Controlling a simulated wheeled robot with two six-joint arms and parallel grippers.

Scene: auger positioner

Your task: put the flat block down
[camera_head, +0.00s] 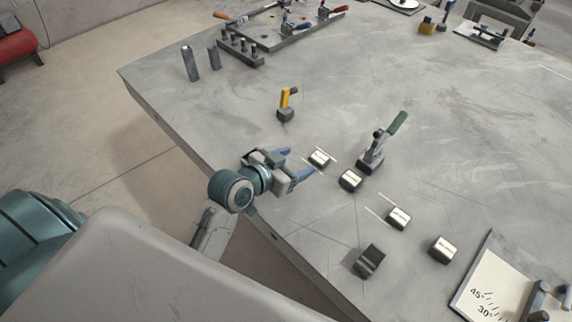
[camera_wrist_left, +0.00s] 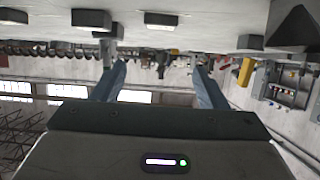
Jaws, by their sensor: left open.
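Several small metallic blocks rest on the grey table; I cannot tell for sure which is the flat block. The nearest to my left gripper (camera_head: 298,166) is a light-topped block (camera_head: 319,159), just off its fingertips. Other blocks are a second one (camera_head: 350,181), a third (camera_head: 398,218) and a fourth (camera_head: 441,249); a dark block (camera_head: 369,261) sits near the front edge. My left gripper is open, its two blue fingers spread with nothing between them in the left wrist view (camera_wrist_left: 160,78). That view is upside down, with blocks along its top (camera_wrist_left: 160,20). My right gripper is not in view.
A green-handled toggle clamp (camera_head: 376,151) stands behind the blocks, and a yellow-handled one (camera_head: 286,105) to the left. An angle plate (camera_head: 490,291) lies at the right. A fixture plate with clamps (camera_head: 285,33) is at the back. The table's middle is mostly clear.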

